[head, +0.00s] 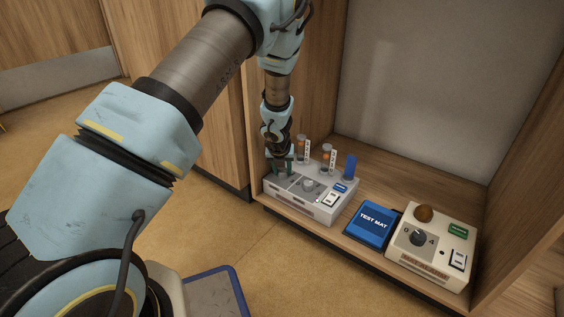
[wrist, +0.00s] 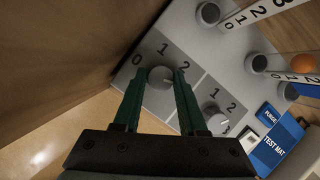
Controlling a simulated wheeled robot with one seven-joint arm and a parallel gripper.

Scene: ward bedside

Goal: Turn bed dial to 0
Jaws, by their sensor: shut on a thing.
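A grey panel box (head: 318,205) stands at the left of the wooden bay. It carries two round grey dials. The left dial (wrist: 160,77) has 0, 1 and 2 printed around it. My gripper (head: 281,168) reaches down over this box, and in the wrist view its green fingers are shut on the left dial, one on each side. The dial's pointer cannot be made out. The right dial (wrist: 217,119), with 1 and 2 beside it, is free of the fingers. No readable label says which dial is the bed dial.
Orange-topped and blue tubes stand behind the dials, with white numbered strips. A blue test mat (head: 372,223) lies to the right. Beyond it is a cream box (head: 432,262) with a black 0-to-4 dial (head: 418,238) and brown knob (head: 424,213). A wooden wall is close on the left.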

